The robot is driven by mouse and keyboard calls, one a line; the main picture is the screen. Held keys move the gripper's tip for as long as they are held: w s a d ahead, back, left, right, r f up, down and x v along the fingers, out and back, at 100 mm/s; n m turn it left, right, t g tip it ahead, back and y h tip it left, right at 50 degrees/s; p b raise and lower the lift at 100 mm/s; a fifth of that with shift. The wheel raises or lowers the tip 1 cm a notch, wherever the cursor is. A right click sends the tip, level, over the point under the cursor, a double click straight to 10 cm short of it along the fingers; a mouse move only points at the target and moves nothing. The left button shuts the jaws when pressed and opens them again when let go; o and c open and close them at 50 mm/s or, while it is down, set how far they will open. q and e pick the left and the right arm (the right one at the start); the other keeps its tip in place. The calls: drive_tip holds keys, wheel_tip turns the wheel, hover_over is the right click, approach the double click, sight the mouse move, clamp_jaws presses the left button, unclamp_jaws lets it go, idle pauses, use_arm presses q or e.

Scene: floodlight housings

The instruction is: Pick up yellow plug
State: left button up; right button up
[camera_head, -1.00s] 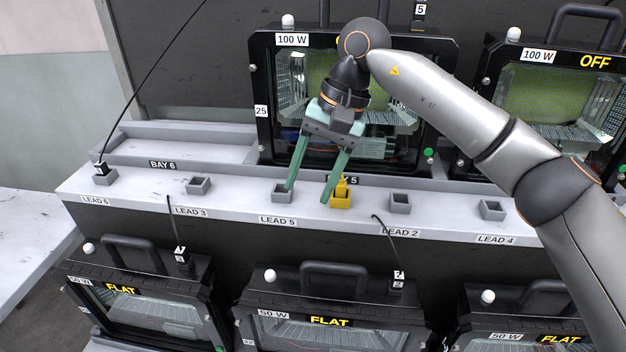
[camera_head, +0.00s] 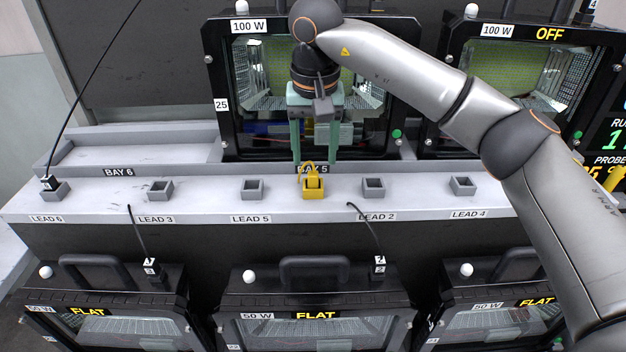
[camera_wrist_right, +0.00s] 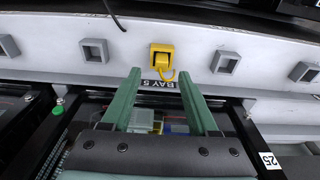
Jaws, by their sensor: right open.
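The yellow plug (camera_head: 312,182) sits in a yellow socket on the grey shelf, between the LEAD 5 and LEAD 2 labels, with a short yellow loop of cord above it. In the right wrist view the yellow plug (camera_wrist_right: 162,60) lies just beyond the fingertips, roughly centred between them. My right gripper (camera_head: 313,162) is open and empty, with green fingers pointing down behind the plug near the BAY 5 label. The right wrist view shows its two fingers (camera_wrist_right: 160,78) spread apart, and neither appears closed on the plug. My left gripper is not in view.
Empty grey sockets stand on both sides, such as one (camera_head: 251,188) at left and one (camera_head: 373,187) at right. A 100 W floodlight housing (camera_head: 222,130) stands close behind the gripper. Black leads and 50 W housings (camera_head: 315,272) are in front below.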

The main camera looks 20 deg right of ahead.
sight(313, 173)
drive_tip(key=f, duration=0.4)
drive_tip(key=shift+w+f, duration=0.15)
drive_tip(key=shift+w, duration=0.2)
drive_tip(key=shift+c, duration=0.2)
clamp_jaws()
